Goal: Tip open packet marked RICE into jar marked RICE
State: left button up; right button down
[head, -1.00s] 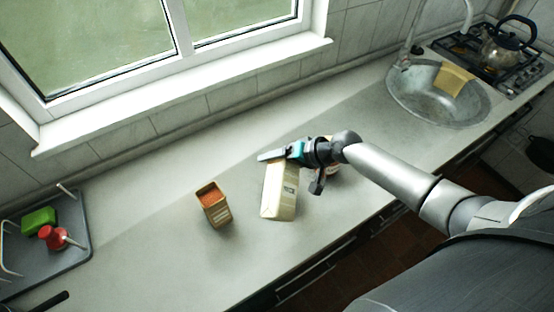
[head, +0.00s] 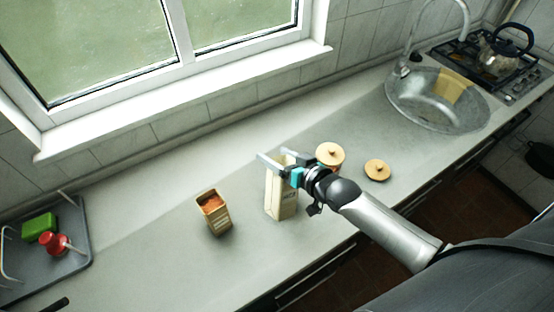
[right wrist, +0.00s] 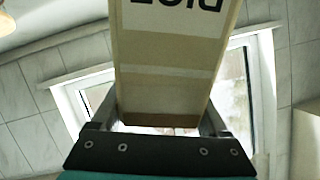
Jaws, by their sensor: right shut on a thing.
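A tall cream packet (head: 282,200) stands nearly upright at the middle of the counter in the head view. My right gripper (head: 275,160) is shut on it near its top, with a finger on each side. In the right wrist view the packet (right wrist: 165,70) fills the middle, and its white label shows RICE upside down, cut by the frame edge. I cannot tell whether its base touches the counter. A jar with a round wooden lid (head: 331,155) stands just beyond my right wrist, mostly hidden, its marking not visible. My left gripper is not in view.
An open brown container with orange contents (head: 215,215) stands left of the packet. A loose wooden lid (head: 377,170) lies to the right. A grey tray (head: 75,265) holds a green block and red item at far left. A sink (head: 420,115) is at the right.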

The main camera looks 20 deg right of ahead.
jog(key=shift+r+n+t+b, duration=0.45)
jog(key=shift+n+t, duration=0.05)
jog(key=shift+t, duration=0.2)
jog(key=shift+r+n+t+b, duration=0.65)
jog(key=shift+n+t+b, duration=0.15)
jog(key=shift+t+b, duration=0.15)
jog(key=shift+r+n+t+b, duration=0.25)
jog(key=shift+r+n+b, duration=0.05)
jog(key=shift+b, duration=0.05)
jog(key=shift+r, duration=0.35)
